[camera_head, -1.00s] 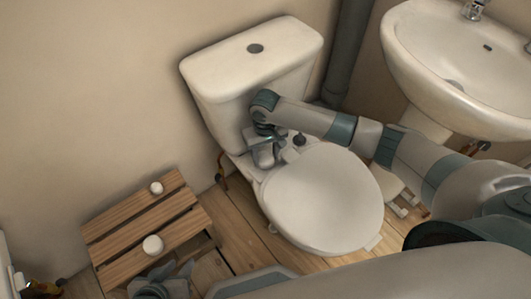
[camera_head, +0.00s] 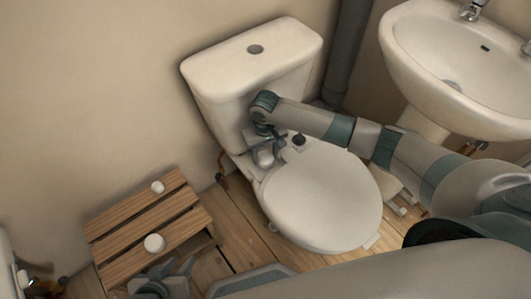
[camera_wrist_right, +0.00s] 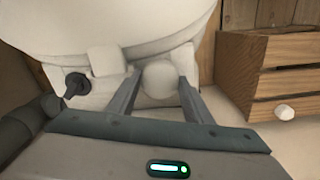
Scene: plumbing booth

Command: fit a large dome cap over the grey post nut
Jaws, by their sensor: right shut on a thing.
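A pale dome cap (camera_wrist_right: 160,78) sits between the two fingers of my right gripper (camera_wrist_right: 156,85), which is shut on it. In the head view the right gripper (camera_head: 268,150) is at the back left of the toilet seat, by the hinge area, and the cap (camera_head: 264,157) shows below it. I cannot tell whether the cap rests on a post there. A dark grey post nut (camera_head: 299,140) stands uncovered to its right; it also shows in the right wrist view (camera_wrist_right: 75,85). My left gripper (camera_head: 170,272) is open and empty by the crate.
Two white caps, a smaller one (camera_head: 157,187) and a larger one (camera_head: 154,243), stand on the wooden crate (camera_head: 125,222). The toilet lid (camera_head: 323,200) is closed, in front of the cistern (camera_head: 250,75). A basin (camera_head: 440,75) stands right. My right arm crosses above the toilet.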

